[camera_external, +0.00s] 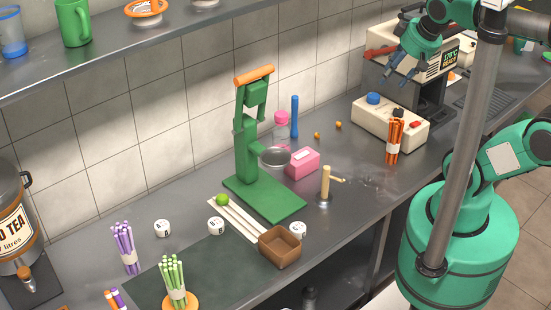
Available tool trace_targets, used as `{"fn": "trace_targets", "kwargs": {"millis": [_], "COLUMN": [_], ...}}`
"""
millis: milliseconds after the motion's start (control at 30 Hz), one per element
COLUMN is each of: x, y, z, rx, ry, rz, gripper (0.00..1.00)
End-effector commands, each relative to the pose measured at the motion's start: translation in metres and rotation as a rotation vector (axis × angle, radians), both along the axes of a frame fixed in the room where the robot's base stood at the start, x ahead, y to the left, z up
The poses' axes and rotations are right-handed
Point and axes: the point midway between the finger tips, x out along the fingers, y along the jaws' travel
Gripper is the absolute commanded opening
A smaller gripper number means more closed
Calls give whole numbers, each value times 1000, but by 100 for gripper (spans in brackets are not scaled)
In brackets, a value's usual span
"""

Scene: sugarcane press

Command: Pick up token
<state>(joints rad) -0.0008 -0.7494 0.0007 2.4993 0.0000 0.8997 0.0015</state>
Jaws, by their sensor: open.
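No single thing is clearly marked as the token. Three small white round pieces with dark marks could be tokens: one (163,228) lies at the left behind the dark mat, one (216,226) lies by the pale strips, and one (298,231) lies right of the brown box. The marks are too small to read. My gripper (397,78) is open and empty, high at the upper right in front of the cream machine. It is far from all three white pieces.
A green hand press (262,196) stands mid-counter, with a brown box (279,246) in front. A pink box (302,163), a wooden tap-like post (325,187) and an orange stick bundle (394,140) stand rightward. Purple (125,248) and green (174,280) bundles stand left. A shelf overhangs the back.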

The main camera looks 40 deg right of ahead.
Motion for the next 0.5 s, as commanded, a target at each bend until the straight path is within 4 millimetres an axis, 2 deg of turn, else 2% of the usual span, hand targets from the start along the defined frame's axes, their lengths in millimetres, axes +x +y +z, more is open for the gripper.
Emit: {"fn": "trace_targets", "kwargs": {"millis": [267,367,500], "x": [18,32,56], "y": [15,29,56], "z": [-16,-30,-58], "rx": [29,52,88], "ry": [40,73,133], "rz": [-13,-27,-57], "gripper": [45,45,45]}}
